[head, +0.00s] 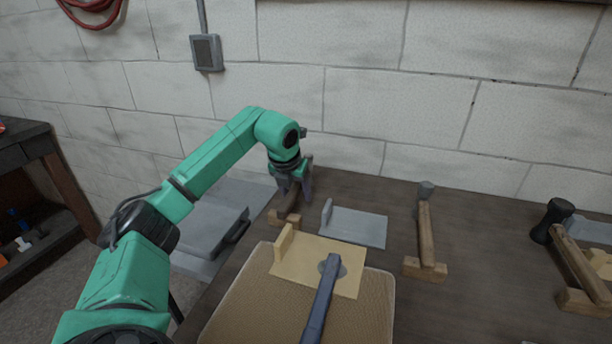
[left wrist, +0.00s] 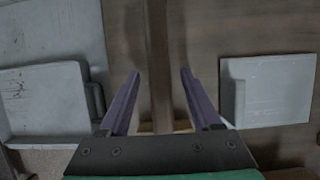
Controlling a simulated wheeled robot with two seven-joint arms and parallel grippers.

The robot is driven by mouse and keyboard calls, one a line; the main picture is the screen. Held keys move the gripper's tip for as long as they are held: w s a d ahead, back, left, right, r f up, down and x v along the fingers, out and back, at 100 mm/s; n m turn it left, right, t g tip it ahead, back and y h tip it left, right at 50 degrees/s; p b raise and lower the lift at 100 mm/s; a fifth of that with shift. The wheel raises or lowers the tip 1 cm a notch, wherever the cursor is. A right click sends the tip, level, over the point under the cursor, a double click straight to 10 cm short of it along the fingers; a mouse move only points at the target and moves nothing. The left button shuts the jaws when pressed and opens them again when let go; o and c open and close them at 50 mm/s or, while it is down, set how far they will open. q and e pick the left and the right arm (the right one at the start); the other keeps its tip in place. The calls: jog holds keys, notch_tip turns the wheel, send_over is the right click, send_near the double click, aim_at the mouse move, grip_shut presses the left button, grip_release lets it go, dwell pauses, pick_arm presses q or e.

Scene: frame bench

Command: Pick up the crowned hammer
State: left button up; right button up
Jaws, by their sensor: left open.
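My left gripper (head: 293,188) is open and points down at the bench's left end, above a wooden handle resting on a small wooden block (head: 284,218). In the left wrist view the brown handle (left wrist: 158,60) runs between the two spread fingers (left wrist: 158,100), without visible contact. The head of this tool is hidden. Another hammer with a wooden handle (head: 425,230) and small grey head (head: 427,188) lies on a wooden rest mid-bench. A black-headed hammer (head: 552,218) is at the right. I cannot tell by shape which is crowned.
A tan mat (head: 235,309) holds a beige flanged plate (head: 289,277) and a dark blue-grey bar (head: 319,303) with a round disc. A grey flanged plate (head: 358,227) lies beside the gripper. The wall is close behind. The bench (head: 465,290) is clear between the rests.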

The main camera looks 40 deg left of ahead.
pick_arm(q)
jog(key=shift+r, duration=0.1)
grip_shut()
dwell(1.2)
